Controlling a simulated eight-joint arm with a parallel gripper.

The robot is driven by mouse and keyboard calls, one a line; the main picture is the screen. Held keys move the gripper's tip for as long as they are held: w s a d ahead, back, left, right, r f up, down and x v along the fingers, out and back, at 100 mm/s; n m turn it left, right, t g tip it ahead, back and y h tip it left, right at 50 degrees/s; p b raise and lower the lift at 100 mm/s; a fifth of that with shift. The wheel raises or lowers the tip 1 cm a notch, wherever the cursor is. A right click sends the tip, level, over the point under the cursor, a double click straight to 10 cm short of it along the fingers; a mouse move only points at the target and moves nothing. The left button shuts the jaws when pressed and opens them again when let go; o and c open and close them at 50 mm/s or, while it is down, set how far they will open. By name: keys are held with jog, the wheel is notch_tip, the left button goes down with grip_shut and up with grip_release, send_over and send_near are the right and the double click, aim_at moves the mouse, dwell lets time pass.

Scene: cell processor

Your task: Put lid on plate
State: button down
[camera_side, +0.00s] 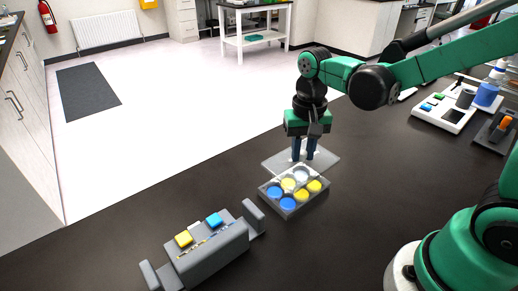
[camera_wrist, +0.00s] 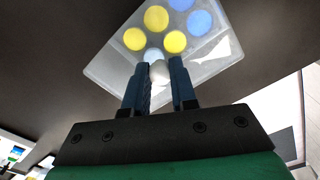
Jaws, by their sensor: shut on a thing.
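The plate (camera_side: 286,213) is a grey tray on the dark bench, with round blue, yellow and pale wells. In the wrist view, blue and yellow wells (camera_wrist: 156,18) show at the top. The lid (camera_side: 327,159) is a thin, see-through grey sheet, roughly level. In the side view it appears behind the plate and overlaps its far edge; the gap between them is hard to judge. My gripper (camera_side: 304,155) points down and is shut on the lid's pale round knob. In the wrist view the knob (camera_wrist: 159,70) sits between the fingertips (camera_wrist: 160,66), with the lid (camera_wrist: 215,66) around it.
A white device (camera_side: 443,116) and a blue cylinder (camera_side: 486,95) stand at the right. The bench around the plate is clear.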

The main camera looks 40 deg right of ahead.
aim_at(297, 170)
jog(key=shift+s+a, duration=0.15)
jog(key=shift+a, duration=0.55)
jog(key=shift+f, duration=2.05)
jog(key=shift+f, duration=0.35)
jog(key=shift+f, duration=0.4)
